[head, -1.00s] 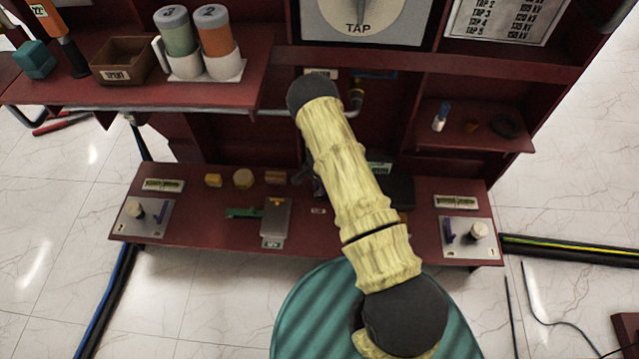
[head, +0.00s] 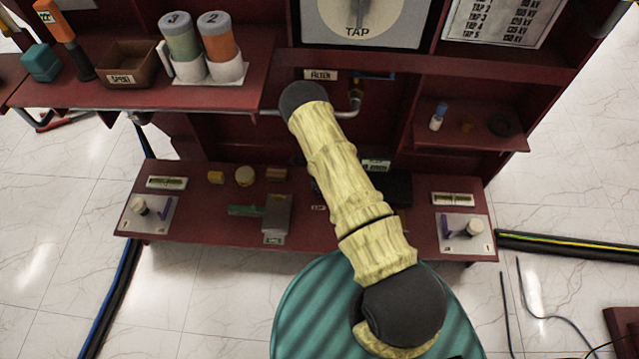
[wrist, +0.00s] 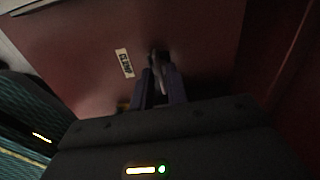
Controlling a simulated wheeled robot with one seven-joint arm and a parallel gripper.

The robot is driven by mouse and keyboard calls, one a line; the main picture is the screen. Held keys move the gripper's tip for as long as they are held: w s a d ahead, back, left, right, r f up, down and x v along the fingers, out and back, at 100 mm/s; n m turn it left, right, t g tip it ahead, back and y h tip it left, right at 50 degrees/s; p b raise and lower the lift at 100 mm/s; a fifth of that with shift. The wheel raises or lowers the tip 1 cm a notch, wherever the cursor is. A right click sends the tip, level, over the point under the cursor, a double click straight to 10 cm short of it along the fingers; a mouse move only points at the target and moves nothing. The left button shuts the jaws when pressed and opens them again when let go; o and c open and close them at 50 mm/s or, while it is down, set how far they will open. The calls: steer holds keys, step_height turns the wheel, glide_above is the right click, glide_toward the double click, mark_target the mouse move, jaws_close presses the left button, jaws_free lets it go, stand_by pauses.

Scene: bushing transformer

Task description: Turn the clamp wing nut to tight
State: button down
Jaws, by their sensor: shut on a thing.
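The clamp wing nut (wrist: 157,56) is a small dark piece on a dark red panel in the wrist view, just right of a white label reading CLAMP (wrist: 124,63). My gripper (wrist: 160,76) is shut on it, with one finger on each side. The view is dim, and the fingers cover much of the nut, so its turn angle cannot be told. In the head view my arm hides the gripper and the nut.
A red lower shelf (head: 205,222) holds a grey-green block (head: 277,212), small yellow pieces and side plates with knobs. An upper left shelf carries two canisters (head: 200,45) and a brown bin (head: 127,65). A pipe (head: 357,95) runs behind my arm.

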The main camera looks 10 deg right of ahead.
steer(key=shift+m, duration=0.4)
steer(key=c, duration=1.6)
jaws_free()
step_height(320, 180, up, 17)
steer(key=p, duration=0.5)
steer(key=shift+r+p, duration=0.2)
steer(key=shift+p, duration=0.2)
